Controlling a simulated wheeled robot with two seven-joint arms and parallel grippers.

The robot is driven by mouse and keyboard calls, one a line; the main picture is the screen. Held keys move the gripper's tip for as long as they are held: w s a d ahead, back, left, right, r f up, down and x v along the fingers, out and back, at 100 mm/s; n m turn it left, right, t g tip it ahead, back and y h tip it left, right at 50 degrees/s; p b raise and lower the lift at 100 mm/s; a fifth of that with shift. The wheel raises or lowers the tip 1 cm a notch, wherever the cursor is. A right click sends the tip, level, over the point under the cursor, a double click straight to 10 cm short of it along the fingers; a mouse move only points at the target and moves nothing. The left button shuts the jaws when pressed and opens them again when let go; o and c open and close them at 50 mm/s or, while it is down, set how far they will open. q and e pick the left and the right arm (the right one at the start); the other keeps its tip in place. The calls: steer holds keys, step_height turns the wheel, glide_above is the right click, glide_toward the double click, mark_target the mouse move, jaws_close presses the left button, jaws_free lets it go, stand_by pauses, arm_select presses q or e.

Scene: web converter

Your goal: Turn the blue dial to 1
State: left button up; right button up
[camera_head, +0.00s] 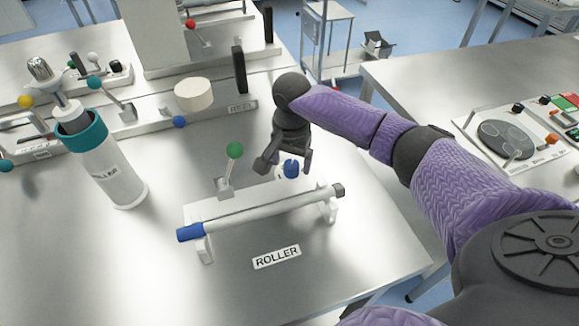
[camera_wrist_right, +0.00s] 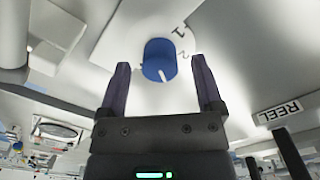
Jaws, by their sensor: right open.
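The blue dial (camera_head: 291,168) sits on the roller unit, behind the white roller bar. In the right wrist view the dial (camera_wrist_right: 159,55) shows a white pointer line at its lower edge, pointing down. The numbers 1 and 2 are printed on the white surface to its right, and the pointer is on neither. My right gripper (camera_head: 285,166) is open and reaches down at the dial. In the wrist view its two fingers (camera_wrist_right: 160,68) stand on either side of the dial, with a gap on both sides. My left gripper is out of view.
A green-knobbed lever (camera_head: 235,150) stands left of the dial. The roller bar (camera_head: 265,211) lies in front, by a ROLLER label (camera_head: 277,256). A white cylinder with a teal rim (camera_head: 112,172) stands at left. The table's front is clear.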

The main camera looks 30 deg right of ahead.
steer(key=shift+f, duration=0.6)
